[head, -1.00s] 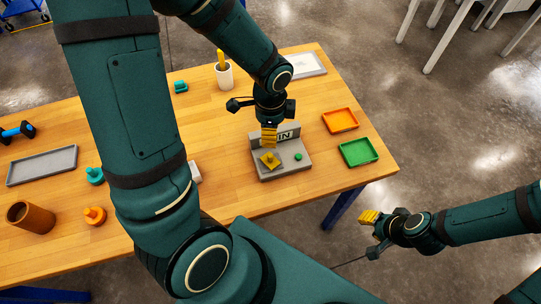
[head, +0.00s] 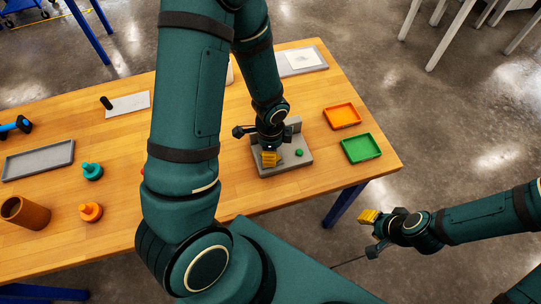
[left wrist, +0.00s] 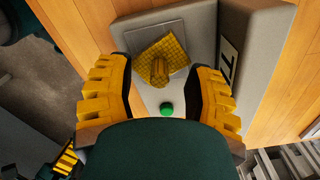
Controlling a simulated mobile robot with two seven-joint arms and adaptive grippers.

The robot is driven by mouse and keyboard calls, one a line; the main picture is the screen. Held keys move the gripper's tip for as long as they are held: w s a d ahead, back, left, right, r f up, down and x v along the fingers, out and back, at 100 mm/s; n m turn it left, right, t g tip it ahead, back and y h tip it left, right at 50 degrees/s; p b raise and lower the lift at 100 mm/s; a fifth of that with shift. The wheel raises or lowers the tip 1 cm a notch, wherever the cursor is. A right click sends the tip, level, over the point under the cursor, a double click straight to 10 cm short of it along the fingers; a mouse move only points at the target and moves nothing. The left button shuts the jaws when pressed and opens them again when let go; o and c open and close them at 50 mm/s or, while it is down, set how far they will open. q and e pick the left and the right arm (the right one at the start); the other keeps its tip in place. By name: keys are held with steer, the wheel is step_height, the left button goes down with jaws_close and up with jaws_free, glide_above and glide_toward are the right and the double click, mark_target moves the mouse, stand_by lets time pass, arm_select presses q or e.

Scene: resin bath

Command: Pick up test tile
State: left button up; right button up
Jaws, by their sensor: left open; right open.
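The test tile is a yellow, grid-textured square with a round knob (left wrist: 160,72) on top. In the left wrist view it lies on the grey fixture (left wrist: 190,22), turned relative to the fixture's edges. My left gripper (left wrist: 160,76) is open, with one yellow finger on each side of the knob; I cannot tell whether they touch the tile. My right gripper (head: 369,217) is open and empty, off the table's right side.
A green button (left wrist: 166,109) sits on the fixture beside the tile, and the fixture's upright wall carries a sign (left wrist: 229,60). An orange tray (head: 342,116) and a green tray (head: 361,149) stand to its right. A grey tray (head: 38,161) and teal (head: 92,172) and orange (head: 91,211) pieces lie left.

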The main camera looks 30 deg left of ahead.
arm_select(q)
steer(key=shift+f, duration=0.25)
steer(key=shift+c, duration=0.3)
jaws_close()
steer(key=shift+r, duration=0.1)
